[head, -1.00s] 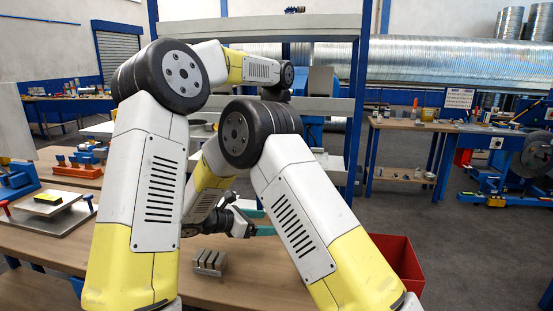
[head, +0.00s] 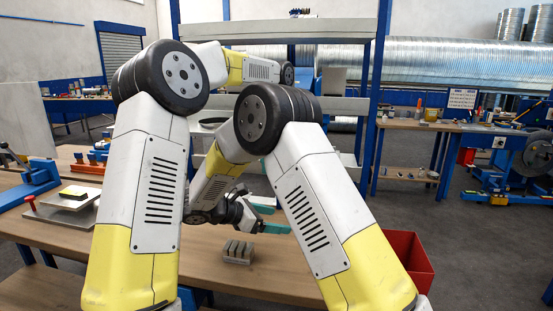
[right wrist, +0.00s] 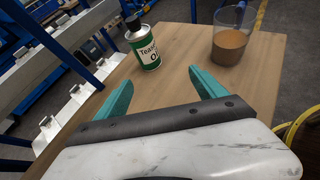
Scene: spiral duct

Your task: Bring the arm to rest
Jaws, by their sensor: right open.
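My right gripper (head: 281,219) shows in the head view beyond my right arm's elbow, above the wooden workbench (head: 190,258). Its two teal fingers are apart and nothing is between them. In the right wrist view the gripper (right wrist: 160,75) is also open and empty. A dark-capped bottle with a green and white label (right wrist: 147,52) and a clear cup of brown liquid (right wrist: 229,46) stand on the wooden surface beyond the fingertips. My left arm is folded up at the left and its forearm reaches back towards the shelf; its gripper is hidden or out of sight.
A grey slotted block (head: 237,252) sits on the bench below my right gripper. A red bin (head: 408,262) stands by the bench's right end. A blue-framed shelf (head: 372,110) rises behind the arms. A blue tool (head: 32,183) and a metal plate (head: 68,209) lie on the left.

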